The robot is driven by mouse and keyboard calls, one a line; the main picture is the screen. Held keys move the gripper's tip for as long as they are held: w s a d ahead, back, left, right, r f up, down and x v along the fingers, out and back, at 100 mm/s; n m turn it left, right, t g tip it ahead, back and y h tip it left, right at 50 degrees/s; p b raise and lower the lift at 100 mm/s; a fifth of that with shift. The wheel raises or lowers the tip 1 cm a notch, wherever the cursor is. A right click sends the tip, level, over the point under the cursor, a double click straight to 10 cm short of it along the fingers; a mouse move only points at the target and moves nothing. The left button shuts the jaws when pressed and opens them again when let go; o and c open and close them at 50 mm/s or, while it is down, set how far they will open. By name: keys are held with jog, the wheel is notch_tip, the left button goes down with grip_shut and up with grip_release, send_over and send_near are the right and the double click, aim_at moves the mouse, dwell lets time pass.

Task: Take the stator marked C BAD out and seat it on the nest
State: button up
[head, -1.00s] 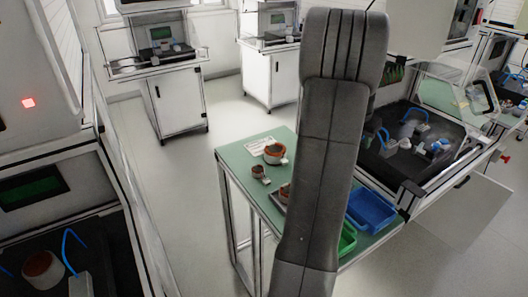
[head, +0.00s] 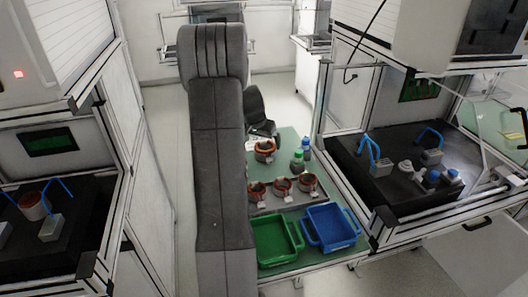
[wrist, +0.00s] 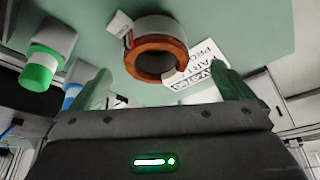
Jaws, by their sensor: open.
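My gripper (wrist: 164,72) is open and empty in the wrist view, with its two greenish fingers apart. A grey-white stator with a copper winding (wrist: 157,64) and a small tag is beyond the fingers, apart from them. In the head view, a larger stator (head: 264,146) stands toward the back of the green table, and three smaller ones (head: 257,190) (head: 283,186) (head: 308,184) stand in a row nearer. Another stator (head: 34,207) is in the left station. The tag markings are too small to read, so I cannot tell which is C BAD. I cannot make out the nest for certain.
A green bin (head: 272,254) and a blue bin (head: 331,229) stand at the table's near end. Bottles with green (head: 299,157) and blue (head: 306,146) caps stand near its right edge. The right station (head: 395,195) has blue-hosed fixtures. A printed sheet (wrist: 206,64) lies by the stator.

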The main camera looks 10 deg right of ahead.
aim_at(265, 148)
jog(key=shift+p+x, duration=0.7)
jog(key=shift+x, duration=2.25)
jog(key=shift+s+d, duration=0.15)
jog(key=shift+s, duration=0.05)
jog(key=c, duration=1.7)
jog(key=shift+w+r, duration=0.1)
jog(key=shift+r, duration=0.1)
jog(key=shift+c, duration=0.9)
